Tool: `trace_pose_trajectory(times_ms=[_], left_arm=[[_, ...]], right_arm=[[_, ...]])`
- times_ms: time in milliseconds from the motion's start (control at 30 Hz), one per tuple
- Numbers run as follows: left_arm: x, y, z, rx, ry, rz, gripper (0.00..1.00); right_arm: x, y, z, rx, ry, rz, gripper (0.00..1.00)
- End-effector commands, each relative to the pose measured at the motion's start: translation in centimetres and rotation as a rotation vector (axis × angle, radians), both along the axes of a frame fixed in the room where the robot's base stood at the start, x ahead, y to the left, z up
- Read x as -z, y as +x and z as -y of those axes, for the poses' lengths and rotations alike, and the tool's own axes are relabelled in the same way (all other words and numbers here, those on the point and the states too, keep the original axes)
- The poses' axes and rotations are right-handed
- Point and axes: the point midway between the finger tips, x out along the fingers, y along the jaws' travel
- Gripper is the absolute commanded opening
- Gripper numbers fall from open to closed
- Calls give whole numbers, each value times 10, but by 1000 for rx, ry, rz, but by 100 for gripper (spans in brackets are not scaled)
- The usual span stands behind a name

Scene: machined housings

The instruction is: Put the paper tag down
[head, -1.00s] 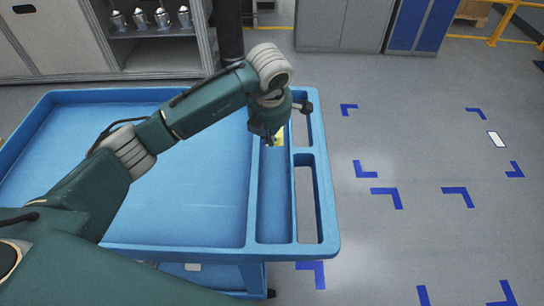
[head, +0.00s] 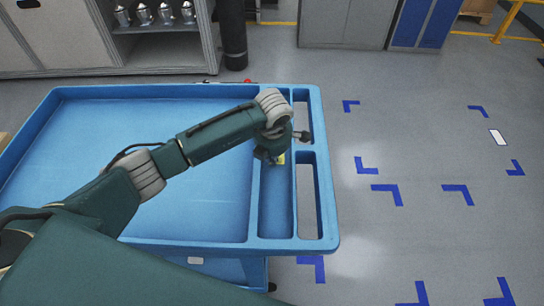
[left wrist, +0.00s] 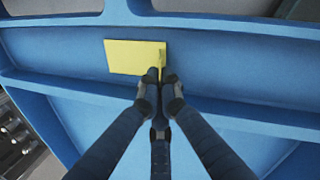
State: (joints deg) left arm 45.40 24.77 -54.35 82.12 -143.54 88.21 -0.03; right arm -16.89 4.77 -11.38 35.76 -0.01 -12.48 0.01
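The paper tag (left wrist: 130,57) is a flat yellow rectangle. In the left wrist view it is over the blue floor of the cart's narrow side compartment (head: 272,215); I cannot tell whether it touches that floor. My left gripper (left wrist: 162,85) has its dark fingertips close together at the tag's lower right edge, with yellow between them. In the head view the gripper (head: 270,156) points down into the compartment, and a small part of the tag (head: 281,159) shows beside it. The rest is hidden by the gripper. My right gripper is not in view.
The blue cart (head: 150,243) has a wide empty tray left of the compartment and slots along its right edge. Raised walls border the compartment. A grey cabinet (head: 160,45) with several metal housings on its shelf stands behind. The floor at right is open, with blue corner marks.

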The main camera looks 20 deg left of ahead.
Motion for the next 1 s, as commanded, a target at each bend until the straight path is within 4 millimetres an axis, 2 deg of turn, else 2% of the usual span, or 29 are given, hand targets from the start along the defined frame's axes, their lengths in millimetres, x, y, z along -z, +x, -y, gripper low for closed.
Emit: trace_pose_trajectory(times_ms=[67,133,400,500,567,667,1000], left_arm=[[4,0,0,0,0,0,0],[3,0,0,0,0,0,12],[2,0,0,0,1,-1,12],[-3,0,0,-1,0,0,12],[-6,0,0,0,-1,2,12],[-21,-4,1,1,0,4,12],[-90,-20,7,1,0,5,12]], right_arm=[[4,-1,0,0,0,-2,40],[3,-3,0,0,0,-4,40],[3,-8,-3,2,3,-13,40],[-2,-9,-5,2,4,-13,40],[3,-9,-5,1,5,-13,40],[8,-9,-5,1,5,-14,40],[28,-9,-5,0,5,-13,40]])
